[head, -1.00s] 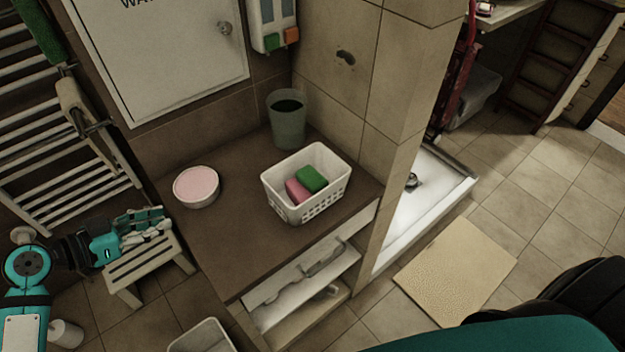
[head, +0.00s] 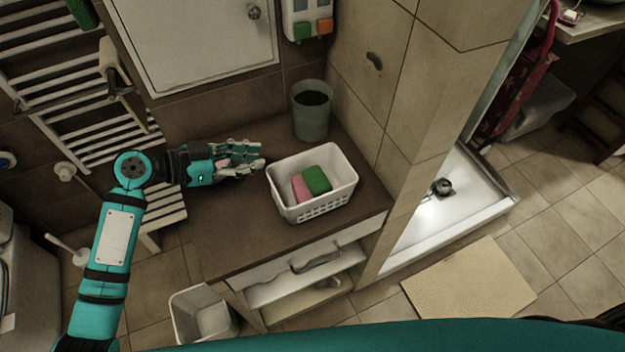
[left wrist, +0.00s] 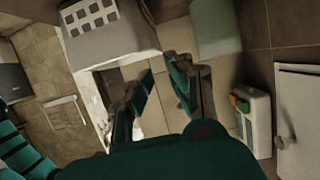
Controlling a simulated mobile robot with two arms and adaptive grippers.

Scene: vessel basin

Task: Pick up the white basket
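The white basket (head: 325,205) stands upright on the brown counter in the head view, with a pink sponge (head: 301,187) and a green sponge (head: 317,180) in it. The basket also shows at the top left of the left wrist view (left wrist: 108,36), partly cut off. My left gripper (head: 260,157) is over the counter just left of the basket, fingers pointing at its left side. Its two fingers are apart with nothing between them, as the left wrist view also shows (left wrist: 162,76). No contact with the basket is clear. My right gripper is not in view.
A grey-green cup (head: 312,118) stands behind the basket near the wall. A tiled wall (head: 405,100) rises right of the counter (head: 240,235). The front of the counter is clear.

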